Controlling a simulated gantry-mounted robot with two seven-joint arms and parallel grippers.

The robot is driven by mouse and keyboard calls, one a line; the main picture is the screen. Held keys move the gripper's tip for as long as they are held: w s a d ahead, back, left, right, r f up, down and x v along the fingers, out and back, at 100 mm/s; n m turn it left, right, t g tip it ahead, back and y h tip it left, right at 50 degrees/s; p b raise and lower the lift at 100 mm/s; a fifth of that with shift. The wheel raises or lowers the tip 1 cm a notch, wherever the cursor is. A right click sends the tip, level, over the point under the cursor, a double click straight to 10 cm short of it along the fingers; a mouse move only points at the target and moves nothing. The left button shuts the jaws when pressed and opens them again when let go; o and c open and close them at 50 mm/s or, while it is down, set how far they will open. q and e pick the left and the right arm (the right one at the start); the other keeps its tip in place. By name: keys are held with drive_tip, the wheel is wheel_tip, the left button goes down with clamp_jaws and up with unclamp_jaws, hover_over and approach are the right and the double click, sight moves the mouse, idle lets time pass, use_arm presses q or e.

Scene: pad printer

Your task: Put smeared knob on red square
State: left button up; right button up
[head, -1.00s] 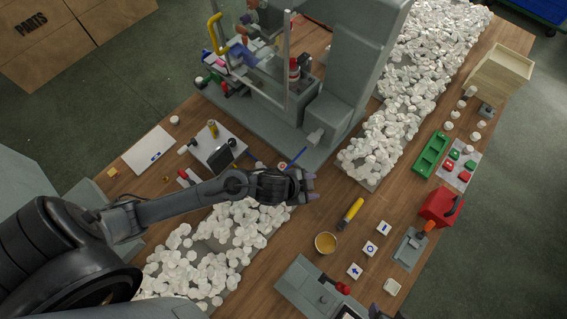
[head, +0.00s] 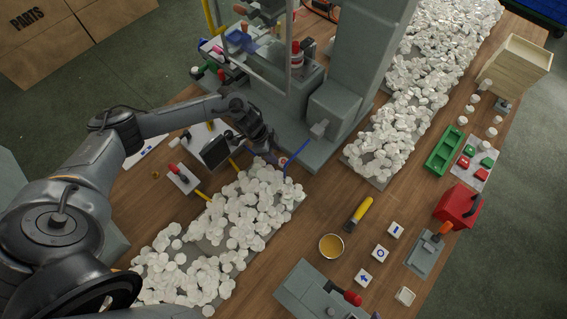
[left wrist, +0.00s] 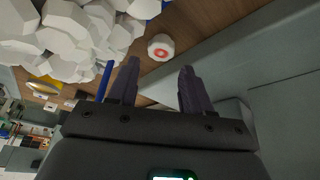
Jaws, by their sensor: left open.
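The smeared knob (left wrist: 160,47), white with a red mark on its face, lies on the wood table beside the grey machine base in the left wrist view. It is small in the head view (head: 283,162). My left gripper (left wrist: 158,82) is open and empty, its dark fingers pointing toward the knob and apart from it. In the head view the left gripper (head: 266,146) is above and left of the knob. Red and green pieces sit on a pale board (head: 480,178) at the right; I cannot tell which is the red square. My right gripper is not in view.
White knobs are heaped on a strip (head: 225,225) beside the left gripper and on another (head: 415,105) at the right. The pad printer (head: 340,85) stands behind. A blue pen-like rod (head: 297,153) lies near the knob.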

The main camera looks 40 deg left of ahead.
sight(284, 161)
use_arm(q)
drive_tip(key=shift+b+x, duration=0.45)
drive_tip(key=shift+x, duration=2.8)
drive_tip(key=shift+w+d, duration=0.1)
drive_tip(key=shift+w, duration=0.1)
drive_tip(key=shift+c, duration=0.4)
drive_tip(key=c, duration=0.7)
drive_tip(key=shift+r, duration=0.25)
